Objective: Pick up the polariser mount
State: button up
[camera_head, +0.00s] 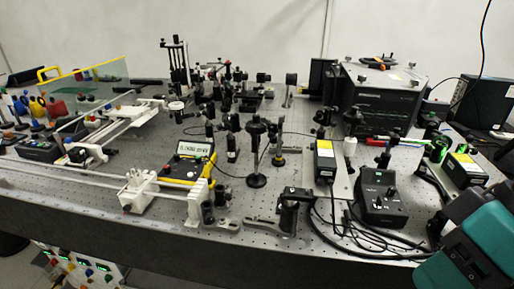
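Several small black optical mounts stand on posts across the bench, and I cannot tell for certain which one is the polariser mount. A black post mount with a wide flat top and round base (256,153) stands upright near the middle of the bench. A shorter mount with a brass-coloured collar (278,150) stands just to its right. A black bracket mount (291,212) sits near the front edge. My teal and black arm shows at the lower right, apart from these mounts. My gripper's fingers are out of the picture.
A yellow multimeter (190,163) lies left of centre, beside a white rail assembly (138,190). A black control box (381,203) with loose cables stands at the front right. A large black instrument (383,100) fills the back right. Bare perforated bench (235,195) shows near the front middle.

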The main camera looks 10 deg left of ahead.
aim_at(256, 180)
jog(key=u, duration=0.35)
jog(key=k, duration=0.45)
jog(key=u, duration=1.55)
jog(key=i, duration=0.9)
jog(key=z, duration=0.7)
jog(key=i, duration=0.6)
jog(key=z, duration=0.6)
